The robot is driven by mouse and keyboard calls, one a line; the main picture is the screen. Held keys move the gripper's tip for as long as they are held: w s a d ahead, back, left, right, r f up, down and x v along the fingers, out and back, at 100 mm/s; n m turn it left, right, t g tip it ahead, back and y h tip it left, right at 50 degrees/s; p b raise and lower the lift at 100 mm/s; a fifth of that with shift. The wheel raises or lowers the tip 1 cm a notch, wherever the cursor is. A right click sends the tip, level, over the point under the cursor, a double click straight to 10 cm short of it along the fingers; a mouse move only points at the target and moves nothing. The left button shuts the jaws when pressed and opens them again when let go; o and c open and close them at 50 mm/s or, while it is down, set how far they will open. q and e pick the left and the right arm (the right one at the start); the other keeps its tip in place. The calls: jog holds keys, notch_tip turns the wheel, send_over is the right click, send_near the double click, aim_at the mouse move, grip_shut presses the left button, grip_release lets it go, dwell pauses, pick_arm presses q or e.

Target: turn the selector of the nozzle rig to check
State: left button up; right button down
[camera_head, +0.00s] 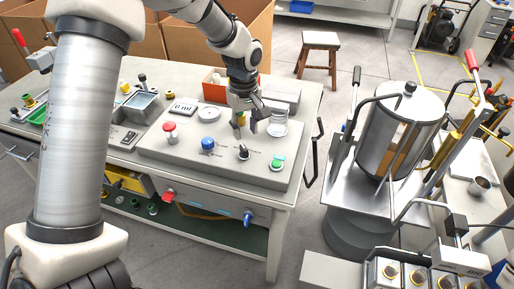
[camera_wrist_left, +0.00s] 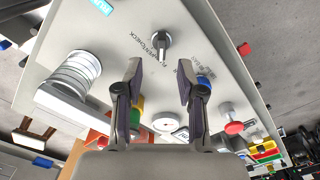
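The nozzle rig (camera_head: 190,160) is a light grey panel box on the bench. Its selector (camera_head: 243,153) is a small black knob near the front, between a blue knob (camera_head: 208,144) and a green button (camera_head: 277,163). In the left wrist view the selector (camera_wrist_left: 160,44) shows as a dark knob with a metal base, beside lettering that includes "CHECK". My left gripper (camera_head: 246,128) is open above the panel, just behind the selector. In the wrist view its fingers (camera_wrist_left: 160,70) are spread and empty, with the selector beyond the gap between the tips. My right gripper is not in view.
A red knob (camera_head: 169,130), a round gauge (camera_head: 208,113) and a clear glass cylinder (camera_head: 278,122) stand on the rig. An orange bin (camera_head: 214,80) is behind. A steel tank (camera_head: 400,125) stands at the right, across a floor gap.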

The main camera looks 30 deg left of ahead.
aim_at(245, 149)
pick_arm(q)
notch_tip(245, 149, down, 6)
jog(key=shift+a+f, duration=0.15)
jog(key=shift+f, duration=0.45)
jog(key=shift+s, duration=0.1)
jog(key=shift+c, duration=0.3)
grip_shut()
